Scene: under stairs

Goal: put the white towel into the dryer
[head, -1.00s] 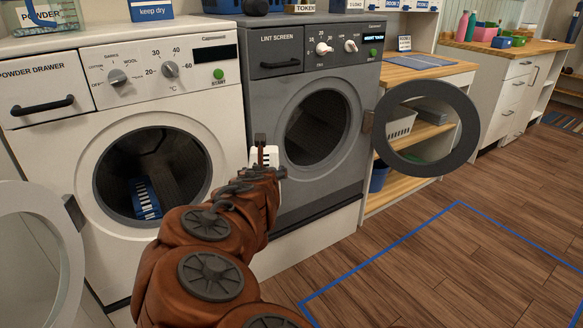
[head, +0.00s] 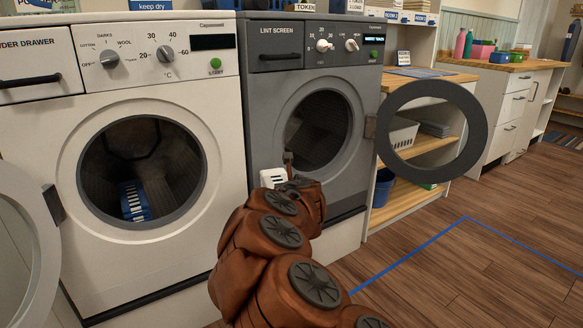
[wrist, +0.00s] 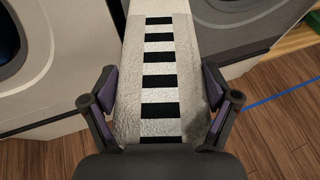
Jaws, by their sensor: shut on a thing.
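The white towel (wrist: 127,75) has a row of black bars and lies between the fingers of my gripper (wrist: 160,108) in the wrist view. My gripper is shut on it. In the head view a small white part of the towel (head: 272,178) shows beside the gripper; my arm hides the rest. The dryer (head: 268,105) is the grey machine marked "LINT SCREEN". Its round door (head: 470,110) stands open to the right, and its dark drum looks empty where I can see in. The towel is outside, in front of and below the dryer's opening.
A white washer (head: 40,130) stands left of the dryer, its door (head: 18,250) open, with a blue and white item (head: 134,201) in its drum. A shelf unit (head: 410,205) stands behind the dryer door. Blue tape (head: 410,262) marks clear wooden floor at the right.

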